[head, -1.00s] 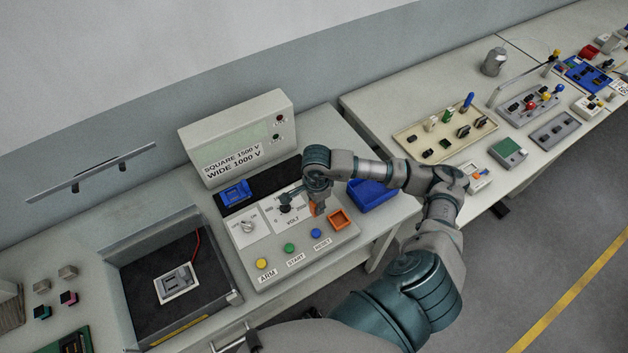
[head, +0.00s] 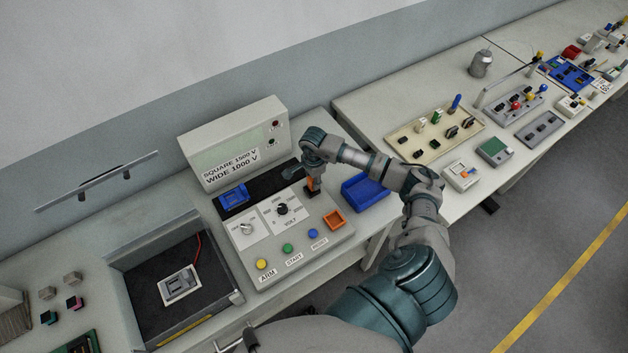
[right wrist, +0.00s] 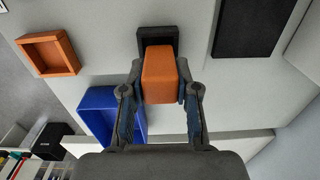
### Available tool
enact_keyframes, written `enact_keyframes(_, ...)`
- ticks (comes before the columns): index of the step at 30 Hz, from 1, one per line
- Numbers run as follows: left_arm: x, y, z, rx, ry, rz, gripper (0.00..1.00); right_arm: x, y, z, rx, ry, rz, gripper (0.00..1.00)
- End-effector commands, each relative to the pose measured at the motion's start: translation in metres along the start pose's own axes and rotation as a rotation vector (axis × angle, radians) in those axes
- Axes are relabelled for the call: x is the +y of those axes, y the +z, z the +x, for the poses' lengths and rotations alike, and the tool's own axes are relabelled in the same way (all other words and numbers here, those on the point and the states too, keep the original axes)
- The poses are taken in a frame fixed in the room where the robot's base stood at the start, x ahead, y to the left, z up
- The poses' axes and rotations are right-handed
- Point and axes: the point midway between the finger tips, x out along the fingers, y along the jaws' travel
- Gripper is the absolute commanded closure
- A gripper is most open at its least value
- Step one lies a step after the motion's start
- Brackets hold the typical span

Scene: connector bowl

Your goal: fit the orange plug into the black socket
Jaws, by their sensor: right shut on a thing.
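My right gripper (right wrist: 160,100) is shut on the orange plug (right wrist: 160,75), with one finger on each side of it. The black socket (right wrist: 158,36) shows just beyond the plug in the right wrist view, and the plug's end covers part of it. In the head view the orange plug (head: 311,184) hangs under my right gripper (head: 308,177), directly above the dark socket (head: 309,194) on the grey console. I cannot tell whether the plug touches the socket or has entered it. My left gripper is not in view.
An empty orange square holder (head: 334,219) lies to the right of the socket on the console. A blue bin (head: 364,191) stands beside it. The volt dial (head: 282,209) is at the left, and coloured buttons (head: 288,248) line the front.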

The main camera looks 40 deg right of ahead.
Motion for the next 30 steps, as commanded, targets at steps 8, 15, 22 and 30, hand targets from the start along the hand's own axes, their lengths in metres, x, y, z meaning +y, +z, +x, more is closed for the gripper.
enact_keyframes(8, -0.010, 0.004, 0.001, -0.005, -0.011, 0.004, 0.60, 0.004, 0.001, 0.007, -0.006, 0.014, -0.004, 0.45)
enact_keyframes(15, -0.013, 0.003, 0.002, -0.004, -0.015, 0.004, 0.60, 0.004, 0.000, 0.001, -0.006, 0.009, -0.004, 0.45)
enact_keyframes(22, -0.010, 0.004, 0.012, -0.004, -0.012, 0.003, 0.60, 0.001, 0.000, -0.040, -0.006, 0.004, -0.005, 0.45)
enact_keyframes(30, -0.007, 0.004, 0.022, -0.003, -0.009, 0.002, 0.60, 0.002, 0.002, -0.097, -0.005, 0.005, -0.005, 0.45)
